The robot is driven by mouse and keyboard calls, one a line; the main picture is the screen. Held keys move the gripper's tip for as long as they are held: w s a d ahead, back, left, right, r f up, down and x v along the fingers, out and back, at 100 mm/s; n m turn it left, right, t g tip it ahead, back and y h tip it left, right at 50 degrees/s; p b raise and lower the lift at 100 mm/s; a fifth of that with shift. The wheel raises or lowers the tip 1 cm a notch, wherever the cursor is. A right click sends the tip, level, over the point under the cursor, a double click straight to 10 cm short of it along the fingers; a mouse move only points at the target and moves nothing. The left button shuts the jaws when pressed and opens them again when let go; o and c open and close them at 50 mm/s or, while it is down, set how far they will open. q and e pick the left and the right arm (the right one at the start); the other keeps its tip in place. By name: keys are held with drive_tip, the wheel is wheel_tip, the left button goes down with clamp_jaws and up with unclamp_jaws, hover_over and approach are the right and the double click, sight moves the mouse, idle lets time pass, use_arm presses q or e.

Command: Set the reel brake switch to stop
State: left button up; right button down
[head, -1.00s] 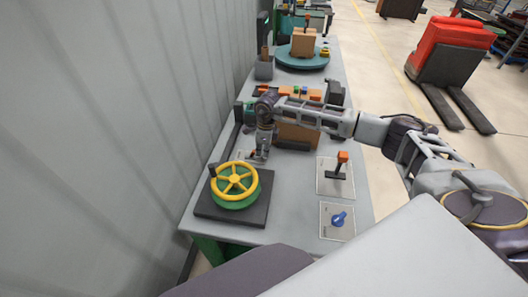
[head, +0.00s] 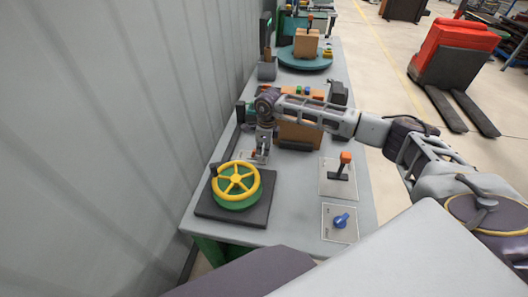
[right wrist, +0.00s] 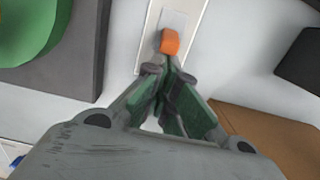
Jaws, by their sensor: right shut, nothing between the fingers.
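A small switch with an orange tip (right wrist: 170,41) stands on a light plate in the right wrist view. I take it for the reel brake switch; its labels and its setting cannot be read. My right gripper (right wrist: 163,75) is shut and empty, its fingertips right beside the orange tip. I cannot tell whether they touch it. In the head view the right gripper (head: 260,160) points down over this plate, behind the yellow and green handwheel (head: 236,182), and hides much of the switch. My left gripper is not in view.
A lever with an orange knob (head: 344,164) and a blue rotary knob (head: 341,220) stand on plates at the table's right side. A brown box (head: 301,133) is beside my right gripper. A turntable (head: 304,61) is at the far end. A wall runs along the left.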

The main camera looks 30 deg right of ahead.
drive_tip(key=shift+w+a+r+b, duration=0.3)
drive_tip(key=shift+w+a+b, duration=0.15)
drive_tip(key=shift+b, duration=0.2)
drive_tip(key=shift+a+r, duration=0.1)
drive_tip(key=shift+a, duration=0.1)
drive_tip(key=shift+r, duration=0.6)
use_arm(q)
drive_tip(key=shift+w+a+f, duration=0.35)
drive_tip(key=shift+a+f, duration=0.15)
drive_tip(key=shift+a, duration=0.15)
use_arm(e)
drive_tip(key=shift+r, duration=0.25)
drive_tip(key=shift+r, duration=0.1)
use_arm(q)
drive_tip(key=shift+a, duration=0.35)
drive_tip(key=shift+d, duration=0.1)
